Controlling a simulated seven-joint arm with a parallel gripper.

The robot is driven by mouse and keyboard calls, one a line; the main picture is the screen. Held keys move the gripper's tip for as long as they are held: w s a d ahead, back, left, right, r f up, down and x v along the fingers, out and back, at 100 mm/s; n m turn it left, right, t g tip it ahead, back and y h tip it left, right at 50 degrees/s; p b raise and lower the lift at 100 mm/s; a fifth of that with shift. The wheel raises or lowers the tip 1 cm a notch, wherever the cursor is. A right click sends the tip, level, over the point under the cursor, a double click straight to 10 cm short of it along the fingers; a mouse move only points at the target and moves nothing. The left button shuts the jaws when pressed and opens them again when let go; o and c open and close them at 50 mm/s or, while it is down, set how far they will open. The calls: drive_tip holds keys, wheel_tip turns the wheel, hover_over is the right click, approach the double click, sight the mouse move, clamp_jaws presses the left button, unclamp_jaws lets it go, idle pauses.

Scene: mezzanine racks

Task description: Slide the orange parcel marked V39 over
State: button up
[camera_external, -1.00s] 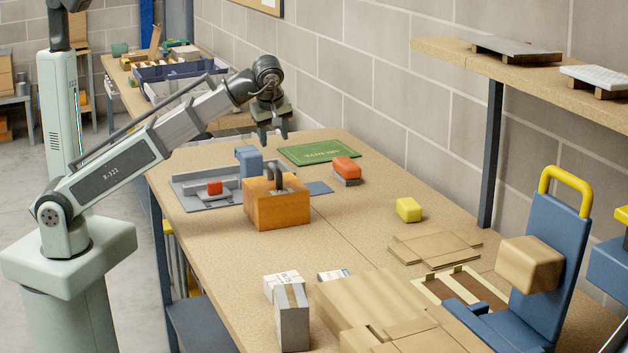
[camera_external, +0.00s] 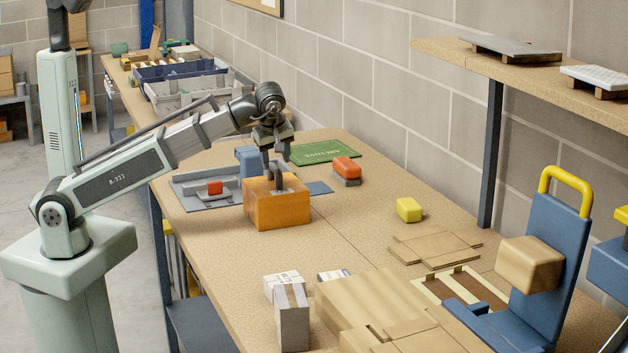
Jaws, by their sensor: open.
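I cannot tell whether the fingers touch the handle.
A grey plate with a blue block and a red piece (camera_external: 215,187) lies left of the parcel. A green mat (camera_external: 325,151) lies behind, with a red-orange block (camera_external: 346,167) to the right. A yellow block (camera_external: 409,209), flat cardboard (camera_external: 435,247) and a grey-white box (camera_external: 290,318) are farther right and forward.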

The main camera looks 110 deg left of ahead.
sight(276, 168)
drive_tip(key=shift+x, duration=2.75)
drive_tip(key=shift+c, duration=0.4)
clamp_jaws()
